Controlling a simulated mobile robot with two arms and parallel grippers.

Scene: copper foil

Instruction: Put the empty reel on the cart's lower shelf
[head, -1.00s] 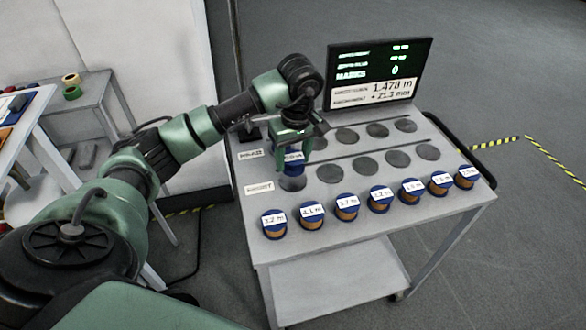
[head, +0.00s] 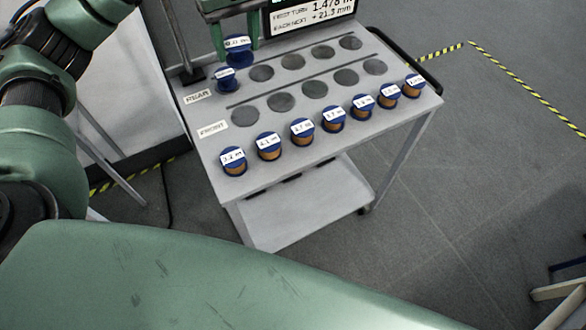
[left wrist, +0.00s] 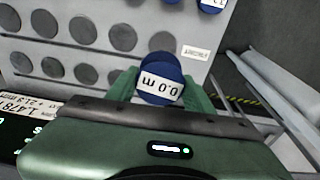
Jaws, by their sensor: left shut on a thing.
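My left gripper (head: 237,38) is shut on the empty reel (head: 238,44), a blue spool with a white label reading 0.0 m. It holds it upright over the left end of the cart's rear row. In the left wrist view the reel (left wrist: 160,88) sits between the green fingers. A blue round piece with a white patch (head: 227,79) shows just below it; I cannot tell whether it is the reel's lower part or another reel. The cart's lower shelf (head: 300,212) is a bare pale plate under the top, its rear hidden. My right gripper is not in view.
Several copper-filled blue reels (head: 302,131) line the near edge of the cart top (head: 215,150). Grey round pads (head: 314,89) behind them are empty. A display (head: 310,15) stands at the back. A cart leg (head: 405,150) and push handle (head: 410,68) bound the right side.

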